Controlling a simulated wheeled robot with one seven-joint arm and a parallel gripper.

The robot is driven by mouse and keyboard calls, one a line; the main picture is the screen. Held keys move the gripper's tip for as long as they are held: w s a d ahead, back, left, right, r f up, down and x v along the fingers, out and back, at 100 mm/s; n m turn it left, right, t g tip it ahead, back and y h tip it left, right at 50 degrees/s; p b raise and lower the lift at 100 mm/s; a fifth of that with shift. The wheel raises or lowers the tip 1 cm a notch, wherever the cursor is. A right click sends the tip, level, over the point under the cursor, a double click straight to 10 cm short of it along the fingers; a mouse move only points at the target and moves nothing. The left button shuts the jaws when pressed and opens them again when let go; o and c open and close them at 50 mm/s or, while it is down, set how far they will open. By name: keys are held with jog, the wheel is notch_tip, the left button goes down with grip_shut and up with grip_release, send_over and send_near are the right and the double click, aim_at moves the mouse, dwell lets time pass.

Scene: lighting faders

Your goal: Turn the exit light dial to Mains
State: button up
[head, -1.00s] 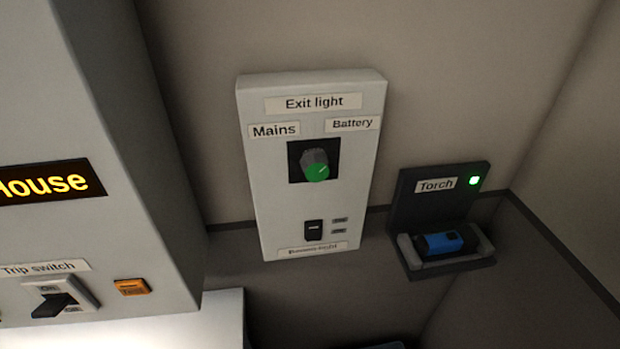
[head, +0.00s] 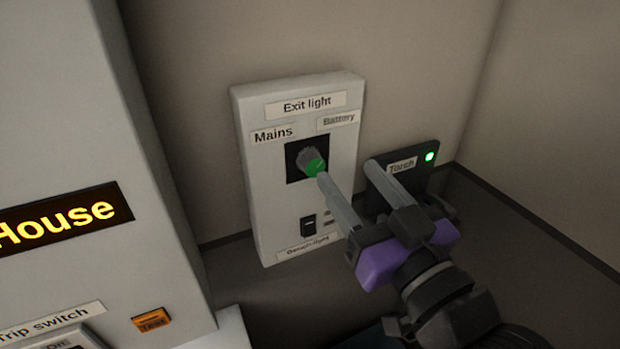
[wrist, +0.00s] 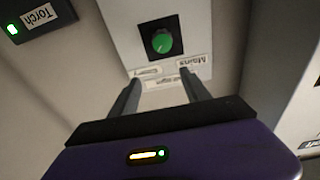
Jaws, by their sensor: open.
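The exit light dial (head: 309,158) is a dark knob with a green face on a black square, on a pale wall panel (head: 246,190). The Mains label (head: 273,135) is above it to the left and the Battery label (head: 339,120) above it to the right. The dial's pointer mark is too small to read surely now. My gripper (head: 346,172) is open and empty, below and right of the dial, with one fingertip close to it in the picture. The wrist view shows the dial (wrist: 161,42) beyond and between the two fingertips (wrist: 160,78), apparently apart from them.
A black rocker switch (head: 308,225) sits lower on the same panel. The torch holder (head: 424,180) with a green lamp is to the right, partly hidden by my gripper. A grey cabinet (head: 60,100) with a House display (head: 70,218) and an orange button (head: 152,320) juts out at left.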

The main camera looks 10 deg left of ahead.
aim_at(316, 170)
jog(key=shift+n+g, duration=0.3)
jog(key=shift+g, duration=0.4)
jog(key=w+a+f, duration=0.1)
jog(key=w, duration=0.1)
jog(key=w+a+f+p, duration=0.1)
jog(key=w+a, duration=0.1)
jog(key=w+a+f+p, duration=0.1)
jog(key=w+a, duration=0.1)
jog(key=shift+a+f, duration=0.1)
jog(key=shift+a, duration=0.1)
grip_shut()
